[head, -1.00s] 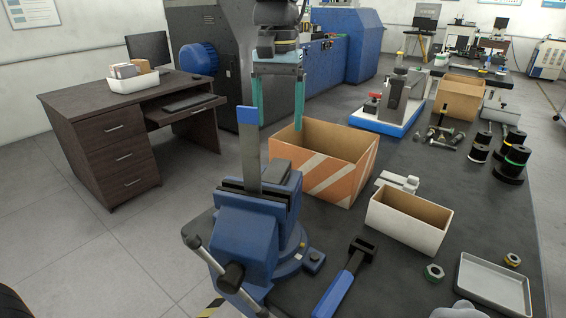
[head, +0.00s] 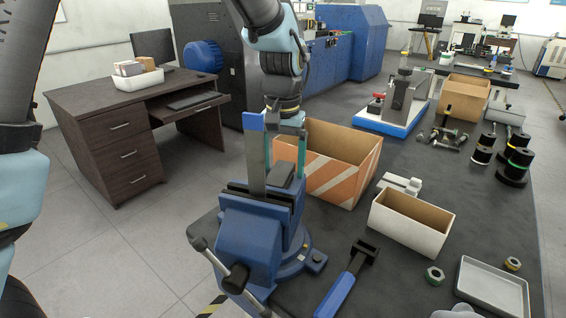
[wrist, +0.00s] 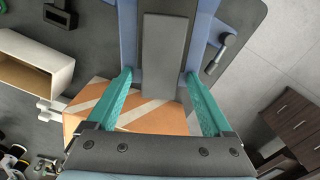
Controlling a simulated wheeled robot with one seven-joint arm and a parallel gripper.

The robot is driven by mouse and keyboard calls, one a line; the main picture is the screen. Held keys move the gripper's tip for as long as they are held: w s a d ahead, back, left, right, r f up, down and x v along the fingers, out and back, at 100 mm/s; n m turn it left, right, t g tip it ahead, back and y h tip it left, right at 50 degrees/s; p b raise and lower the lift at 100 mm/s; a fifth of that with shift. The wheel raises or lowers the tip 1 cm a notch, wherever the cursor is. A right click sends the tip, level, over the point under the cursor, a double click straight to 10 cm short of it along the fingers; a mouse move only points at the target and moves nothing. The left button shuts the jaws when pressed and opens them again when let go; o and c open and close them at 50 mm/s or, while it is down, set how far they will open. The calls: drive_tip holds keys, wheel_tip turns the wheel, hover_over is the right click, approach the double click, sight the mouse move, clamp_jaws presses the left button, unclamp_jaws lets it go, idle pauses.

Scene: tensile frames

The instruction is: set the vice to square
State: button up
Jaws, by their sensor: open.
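The blue bench vice (head: 248,240) stands at the near left corner of the dark bench. My gripper (head: 285,165) is open and empty, with teal fingers just behind the strip at the vice's rear. In the wrist view, the fingers (wrist: 158,72) spread either side of the vice's grey rear block (wrist: 166,45). Contact cannot be told.
An orange-striped box (head: 340,170) stands close behind the vice. A white open box (head: 408,232), a blue-handled tool (head: 345,285), hex nuts (head: 433,277) and a grey tray (head: 490,288) lie to the right. A desk (head: 115,125) stands left, across open floor.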

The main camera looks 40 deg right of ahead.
clamp_jaws()
idle(0.6)
